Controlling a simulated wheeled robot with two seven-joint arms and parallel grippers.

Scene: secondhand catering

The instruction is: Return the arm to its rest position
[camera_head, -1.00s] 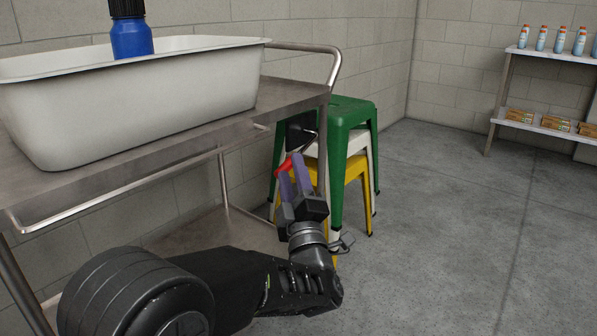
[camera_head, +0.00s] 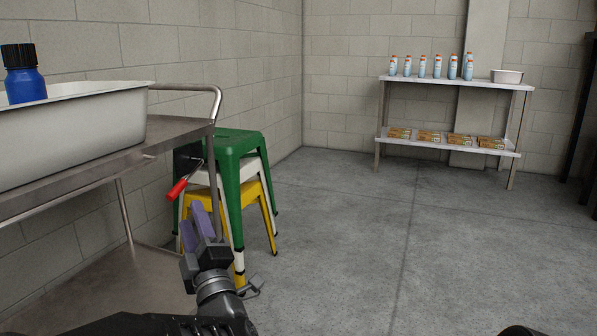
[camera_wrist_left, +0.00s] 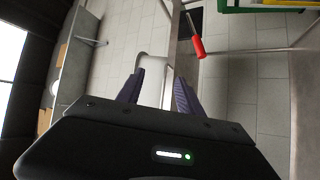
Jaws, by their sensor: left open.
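My left gripper (camera_head: 203,222) has purple fingers and shows at the lower left of the head view, beside the end of the steel cart (camera_head: 170,130). Its fingers are apart, with nothing between them. In the left wrist view the gripper (camera_wrist_left: 160,85) also shows spread, empty fingers. My right gripper is not in view. A red-handled tool (camera_head: 178,188) shows by the cart's end, just above the left fingers in the head view. Its red handle also shows in the left wrist view (camera_wrist_left: 198,47).
A white tub (camera_head: 75,135) and a blue bottle (camera_head: 24,80) are on the cart. Stacked green, white and yellow stools (camera_head: 238,150) stand beyond its end. A shelf table (camera_head: 450,83) with several bottles and packs stands at the back wall. The floor (camera_head: 400,240) between is clear.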

